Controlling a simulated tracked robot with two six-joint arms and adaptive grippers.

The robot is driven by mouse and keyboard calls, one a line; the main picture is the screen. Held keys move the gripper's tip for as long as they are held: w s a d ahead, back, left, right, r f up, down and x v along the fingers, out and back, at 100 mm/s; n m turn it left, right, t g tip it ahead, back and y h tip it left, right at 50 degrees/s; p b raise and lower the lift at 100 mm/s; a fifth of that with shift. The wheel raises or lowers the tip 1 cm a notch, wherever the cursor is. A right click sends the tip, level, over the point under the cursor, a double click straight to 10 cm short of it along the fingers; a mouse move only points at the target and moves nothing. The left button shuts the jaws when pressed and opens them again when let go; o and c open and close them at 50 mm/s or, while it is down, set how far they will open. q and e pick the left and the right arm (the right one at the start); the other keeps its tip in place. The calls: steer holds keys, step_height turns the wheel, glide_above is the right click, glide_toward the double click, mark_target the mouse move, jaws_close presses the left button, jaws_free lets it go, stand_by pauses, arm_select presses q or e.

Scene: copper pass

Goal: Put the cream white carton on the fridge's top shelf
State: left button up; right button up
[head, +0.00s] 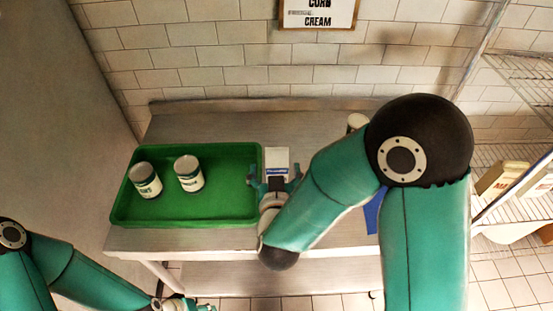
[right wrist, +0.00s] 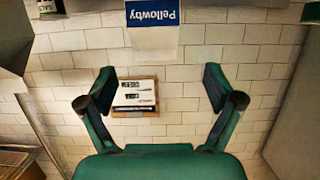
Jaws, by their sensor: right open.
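A white carton (head: 276,157) with a blue label stands on the metal table, just right of the green tray. In the right wrist view the carton (right wrist: 153,36) shows at the top, its blue band reading "Pellowby" upside down. My right gripper (head: 276,178) is open, its fingers spread at the near side of the carton. In the right wrist view the fingers (right wrist: 158,88) are apart with nothing gripped between them. My left gripper (head: 185,303) is low at the bottom edge, partly cut off; its jaws are unclear. The fridge's upper wire shelf (head: 527,80) is at the far right.
The green tray (head: 222,205) holds two cans (head: 145,180) (head: 189,173). A lower wire shelf (head: 493,157) bears cartons (head: 502,177). A sign (head: 318,15) hangs on the tiled wall.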

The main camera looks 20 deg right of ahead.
mark_target(277, 153)
steer(key=x, duration=0.3)
steer(key=shift+s, duration=0.1)
steer(key=shift+w+d, duration=0.3)
steer(key=shift+w, duration=0.2)
steer(key=p+x, duration=0.1)
steer(key=x, duration=0.3)
steer(key=shift+d+f, duration=0.15)
steer(key=shift+d, duration=0.05)
arm_select(q)
step_height(277, 153, up, 2)
steer(key=shift+r, duration=0.1)
arm_select(e)
steer(key=shift+c, duration=0.3)
jaws_close()
